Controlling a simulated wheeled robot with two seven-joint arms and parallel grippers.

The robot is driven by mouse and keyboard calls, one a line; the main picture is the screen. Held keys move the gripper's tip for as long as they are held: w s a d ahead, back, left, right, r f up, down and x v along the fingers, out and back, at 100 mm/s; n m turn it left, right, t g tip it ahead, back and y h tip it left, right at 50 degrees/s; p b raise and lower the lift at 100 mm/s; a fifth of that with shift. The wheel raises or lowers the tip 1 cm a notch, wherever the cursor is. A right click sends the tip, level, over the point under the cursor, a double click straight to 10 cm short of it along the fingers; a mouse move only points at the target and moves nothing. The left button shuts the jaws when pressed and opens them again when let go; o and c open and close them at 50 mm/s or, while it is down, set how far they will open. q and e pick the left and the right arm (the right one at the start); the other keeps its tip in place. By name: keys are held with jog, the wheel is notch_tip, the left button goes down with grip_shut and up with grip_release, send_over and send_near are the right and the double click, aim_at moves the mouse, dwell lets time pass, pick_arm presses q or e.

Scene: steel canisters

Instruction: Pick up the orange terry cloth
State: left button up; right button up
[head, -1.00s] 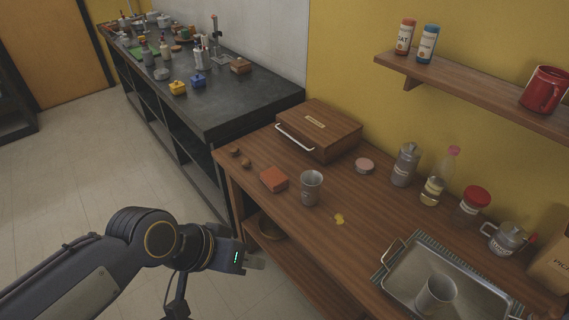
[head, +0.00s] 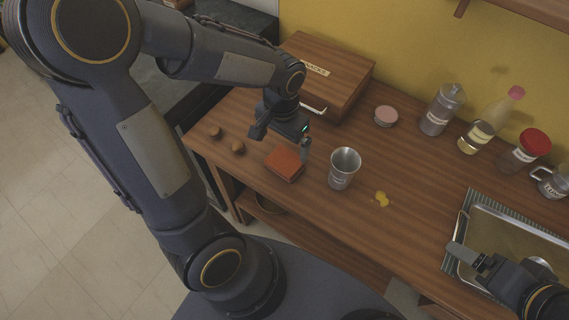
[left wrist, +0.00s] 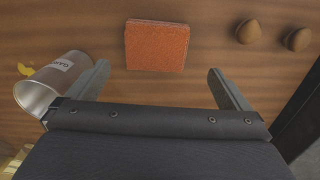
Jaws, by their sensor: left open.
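The orange terry cloth (head: 285,163) is a small folded square pad lying flat on the wooden counter, left of a steel cup. In the left wrist view the cloth (left wrist: 157,46) lies ahead of and between the fingertips, with wood showing around it. My left gripper (head: 281,141) is open and empty, just above and behind the cloth in the head view; its two fingers stand apart in the left wrist view (left wrist: 162,78). My right gripper (head: 468,256) is at the lower right, over the left edge of the metal tray; its jaw opening is unclear.
The steel cup (head: 343,168) stands close to the cloth's right. Two brown round objects, one here (head: 237,147), lie to its left. A wooden box (head: 325,75) stands behind. A yellow spill (head: 382,199) and the metal tray (head: 483,222) are to the right. Jars line the wall.

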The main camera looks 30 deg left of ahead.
aim_at(285, 159)
pick_arm(q)
jog(key=f, duration=0.5)
jog(key=f+b, duration=0.1)
jog(key=f, duration=0.2)
jog(key=shift+s+d+f, duration=0.1)
jog(key=shift+s+d, duration=0.05)
jog(key=shift+d, duration=0.15)
jog(key=c, duration=0.9)
jog(key=shift+o, duration=0.2)
